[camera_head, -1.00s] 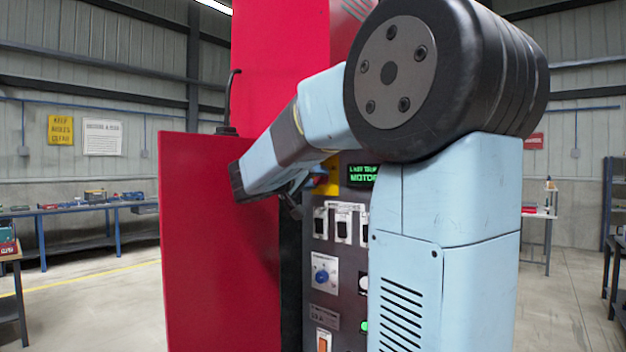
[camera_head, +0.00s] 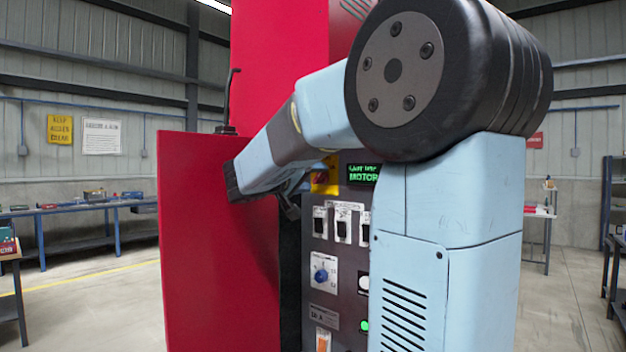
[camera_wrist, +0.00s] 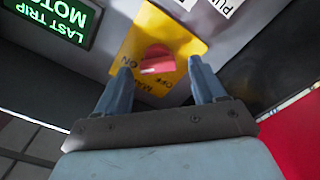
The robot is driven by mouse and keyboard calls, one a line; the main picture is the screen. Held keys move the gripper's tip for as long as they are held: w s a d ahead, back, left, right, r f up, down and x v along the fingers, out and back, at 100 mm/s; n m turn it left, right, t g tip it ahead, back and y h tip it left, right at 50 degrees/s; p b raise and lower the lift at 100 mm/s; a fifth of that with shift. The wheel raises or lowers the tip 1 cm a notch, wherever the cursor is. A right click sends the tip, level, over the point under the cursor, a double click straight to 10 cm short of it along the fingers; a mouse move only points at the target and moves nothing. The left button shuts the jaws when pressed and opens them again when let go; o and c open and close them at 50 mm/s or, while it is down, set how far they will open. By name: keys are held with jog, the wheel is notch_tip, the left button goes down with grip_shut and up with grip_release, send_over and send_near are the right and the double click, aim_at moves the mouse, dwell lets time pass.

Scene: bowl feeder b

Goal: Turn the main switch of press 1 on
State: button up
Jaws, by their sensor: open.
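The main switch is a red knob (camera_wrist: 157,60) on a yellow plate (camera_wrist: 185,42), with lettering including "ON" and "OFF", in the wrist view. The plate also shows in the head view (camera_head: 331,176), partly behind my arm. My gripper (camera_wrist: 160,69) is open, its two blue fingers on either side of the knob in the picture. The fingers look apart from the knob; how near they are in depth, I cannot tell. The knob's exact setting is unclear.
A green-lettered display (camera_head: 363,174) sits beside the switch. Below are covered toggles (camera_head: 342,225), a blue knob (camera_head: 322,271) and an orange rocker (camera_head: 323,341). A red cabinet door (camera_head: 215,250) stands open at the left, close to my wrist.

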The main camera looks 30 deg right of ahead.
jog(key=v, duration=1.2)
jog(key=shift+a, duration=0.3)
jog(key=shift+s, duration=0.1)
